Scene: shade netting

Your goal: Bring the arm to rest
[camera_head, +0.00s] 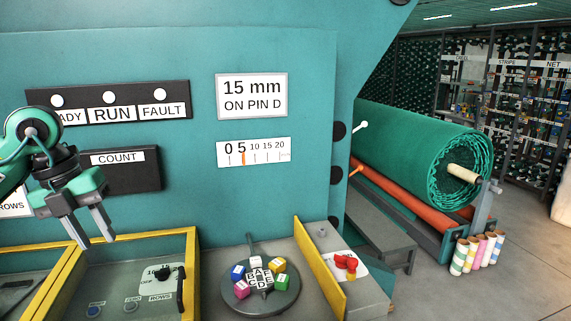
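My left gripper (98,243) hangs at the left of the head view, its two grey fingers pointing down and apart with nothing between them. It is in front of the teal machine face (190,200) and above the yellow-edged control panel (150,236). Whether it touches anything below is hard to tell, but it appears clear. My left arm comes in from the left edge. My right arm and gripper do not show.
A round grey dial (258,304) with coloured lettered blocks stands right of the panel. A yellow guard (318,268) and a red knob (346,262) lie beyond it. A green netting roll (415,150) and several coloured tubes (471,254) are at the right.

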